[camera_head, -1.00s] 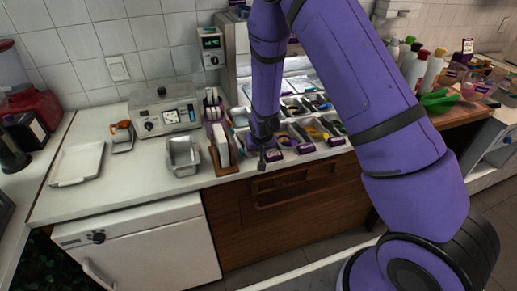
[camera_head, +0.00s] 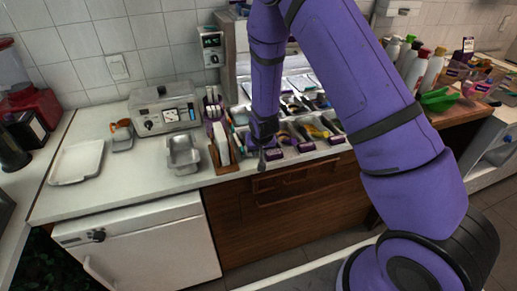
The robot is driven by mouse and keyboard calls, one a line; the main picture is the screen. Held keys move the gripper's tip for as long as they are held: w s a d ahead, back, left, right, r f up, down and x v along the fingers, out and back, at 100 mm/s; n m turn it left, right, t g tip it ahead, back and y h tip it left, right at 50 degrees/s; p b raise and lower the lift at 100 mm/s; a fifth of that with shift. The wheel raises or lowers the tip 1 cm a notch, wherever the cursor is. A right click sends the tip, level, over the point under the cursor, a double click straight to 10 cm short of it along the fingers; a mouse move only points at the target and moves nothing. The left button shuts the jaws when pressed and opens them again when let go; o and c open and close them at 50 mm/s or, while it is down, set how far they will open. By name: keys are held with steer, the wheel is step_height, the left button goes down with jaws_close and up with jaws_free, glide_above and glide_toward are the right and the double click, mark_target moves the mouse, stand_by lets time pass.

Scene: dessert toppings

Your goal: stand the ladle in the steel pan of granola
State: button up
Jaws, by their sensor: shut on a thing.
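My gripper (camera_head: 263,157) hangs at the front edge of the topping station, left of its middle, pointing down. It is small and dark in this view. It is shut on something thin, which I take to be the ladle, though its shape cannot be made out. Steel pans of toppings (camera_head: 318,131) stand in rows in the station, just right of and behind my gripper. Which of them holds granola is too small to tell. My forearm hides part of the rows. An open steel pan (camera_head: 183,155) stands apart on the white counter and looks empty.
A brown wooden holder (camera_head: 226,168) with white things stands left of my gripper. A steel appliance (camera_head: 166,112), a small container with an orange-brown thing (camera_head: 122,135) and a white tray (camera_head: 77,163) are further left. The counter front is clear. Bottles (camera_head: 432,69) and a green bowl (camera_head: 438,101) stand right.

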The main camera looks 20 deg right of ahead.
stand_by(0.3)
steer(key=o, duration=1.1)
steer(key=shift+c, duration=0.2)
steer(key=shift+d, duration=0.15)
steer(key=shift+c, duration=1.2)
steer(key=o, duration=0.4)
steer(key=shift+r, duration=4.05)
